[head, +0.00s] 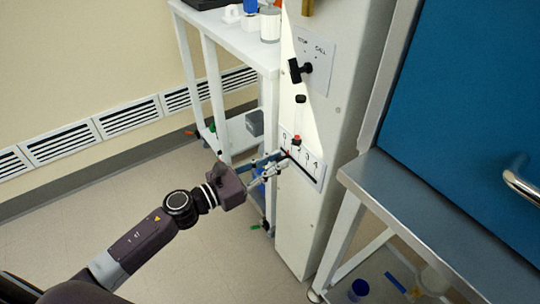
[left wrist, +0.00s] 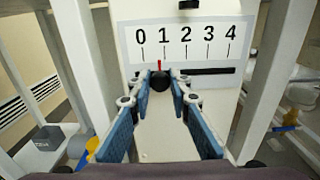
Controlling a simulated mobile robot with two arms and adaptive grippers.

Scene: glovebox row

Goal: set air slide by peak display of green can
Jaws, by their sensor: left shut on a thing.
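The air slide is a black knob (left wrist: 160,81) with a red pointer on a white scale plate (left wrist: 205,40) marked 0 to 4. The pointer stands close to the 1 mark, slightly to its left. My left gripper (left wrist: 160,88) is shut on the knob, its blue fingers on either side. In the head view my left gripper (head: 283,156) reaches the scale plate (head: 314,170) low on the white column, and its fingers partly hide the scale. I see no green can and no peak display. My right gripper is not in view.
A panel with a black handle (head: 298,70) is higher on the white column (head: 320,215). A white cart (head: 238,38) with bottles stands left. A grey bench (head: 430,215) and blue door (head: 465,95) are right. Floor at left is clear.

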